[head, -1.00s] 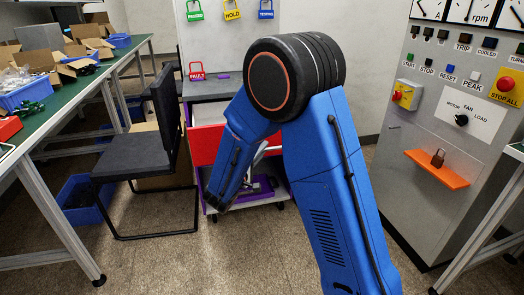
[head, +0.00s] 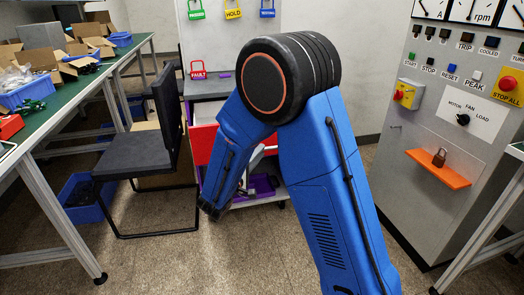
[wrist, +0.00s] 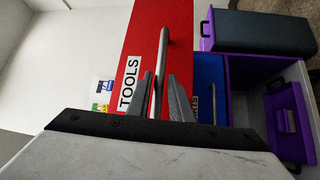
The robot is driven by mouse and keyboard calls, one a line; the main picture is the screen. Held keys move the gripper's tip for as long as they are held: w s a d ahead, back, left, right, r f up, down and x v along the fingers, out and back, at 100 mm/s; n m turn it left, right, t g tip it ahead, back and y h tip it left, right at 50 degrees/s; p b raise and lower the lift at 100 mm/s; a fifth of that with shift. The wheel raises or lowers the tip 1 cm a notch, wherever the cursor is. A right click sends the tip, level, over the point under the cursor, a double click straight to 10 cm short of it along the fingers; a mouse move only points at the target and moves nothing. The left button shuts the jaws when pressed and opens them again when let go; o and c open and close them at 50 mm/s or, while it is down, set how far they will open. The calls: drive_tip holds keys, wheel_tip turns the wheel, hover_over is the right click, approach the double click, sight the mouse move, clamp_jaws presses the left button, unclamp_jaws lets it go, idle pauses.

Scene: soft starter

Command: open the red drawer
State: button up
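The red drawer (head: 203,146) is in the grey cabinet behind my blue arm, which hides much of its front in the head view. A pale area shows above the red front, perhaps the drawer's inside. In the wrist view, the red front (wrist: 183,35) carries a white TOOLS label (wrist: 131,83) and a metal bar handle (wrist: 162,60). My gripper (wrist: 160,77) has one finger on each side of the handle, near one end of it. The fingers look apart, with a gap beside the bar; I cannot tell whether either touches.
A blue drawer front (wrist: 208,70) and purple bins (wrist: 286,120) lie beside the red front in the wrist view. A black chair (head: 150,165) stands close left of the cabinet. A grey control panel (head: 450,140) stands at right. Floor in front is clear.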

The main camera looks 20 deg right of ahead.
drive_tip(key=v, duration=1.4)
drive_tip(key=shift+a+f, duration=0.1)
drive_tip(key=shift+a, duration=0.05)
drive_tip(key=s+d+r+m+g+y, duration=0.1)
drive_tip(key=s+d+r+m+g, duration=0.15)
drive_tip(key=s+d+g, duration=0.65)
drive_tip(key=s+d+r+m+g+y, duration=0.1)
drive_tip(key=s+d+m+g, duration=0.3)
drive_tip(key=d, duration=0.9)
drive_tip(key=s+d+y, duration=0.2)
drive_tip(key=s+y, duration=0.4)
drive_tip(key=s, duration=0.5)
drive_tip(key=s+a+r+t+y, duration=0.2)
drive_tip(key=s+a+t+y, duration=0.2)
drive_tip(key=s+y, duration=0.1)
drive_tip(key=shift+a+r+m+y, duration=0.25)
drive_tip(key=shift+r+m+y, duration=0.1)
drive_tip(key=shift+m+y, duration=0.1)
